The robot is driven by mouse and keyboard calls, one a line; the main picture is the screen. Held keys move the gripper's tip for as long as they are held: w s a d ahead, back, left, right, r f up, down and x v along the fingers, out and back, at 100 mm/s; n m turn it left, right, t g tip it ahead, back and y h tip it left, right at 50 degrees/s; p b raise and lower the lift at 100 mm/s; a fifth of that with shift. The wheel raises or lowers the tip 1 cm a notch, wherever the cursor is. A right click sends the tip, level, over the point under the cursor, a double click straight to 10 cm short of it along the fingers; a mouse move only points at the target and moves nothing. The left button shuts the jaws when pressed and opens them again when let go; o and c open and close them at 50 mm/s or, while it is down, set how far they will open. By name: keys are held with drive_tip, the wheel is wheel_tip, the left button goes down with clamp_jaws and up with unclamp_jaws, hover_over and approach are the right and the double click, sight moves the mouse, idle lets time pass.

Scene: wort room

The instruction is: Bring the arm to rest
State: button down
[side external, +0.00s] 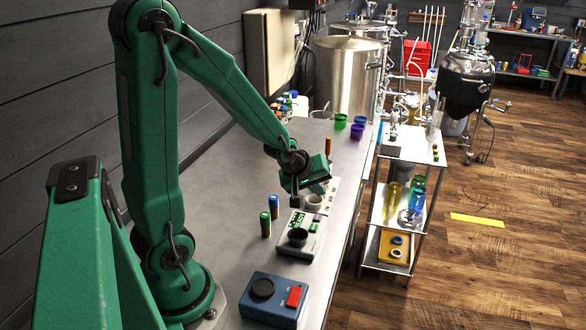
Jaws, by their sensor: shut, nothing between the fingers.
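My green arm reaches over the steel bench (222,225) from the left. My gripper (295,202) is shut and empty. It hangs above the pale instrument (302,247), which has a small green display and two dark-rimmed round wells. The exact gap between the fingertips and the instrument is hard to tell from this side. Part of the instrument's far end is hidden behind my gripper.
Two small capped vials, one green-topped (265,224) and one blue-topped (273,206), stand left of the instrument. A blue box with a red button (275,299) sits in front. Green and purple cups (357,131) stand farther back. A steel shelf cart (414,160) stands right of the bench.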

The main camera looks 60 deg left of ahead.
drive_tip(key=s+d+r+m+g+h, duration=0.1)
drive_tip(key=s+d+r+m+h, duration=0.1)
drive_tip(key=s+d+r+m, duration=0.9)
drive_tip(key=s+r+m, duration=0.2)
drive_tip(key=s+r, duration=0.1)
drive_tip(key=s, duration=0.1)
drive_tip(key=shift+d, duration=0.2)
idle(0.7)
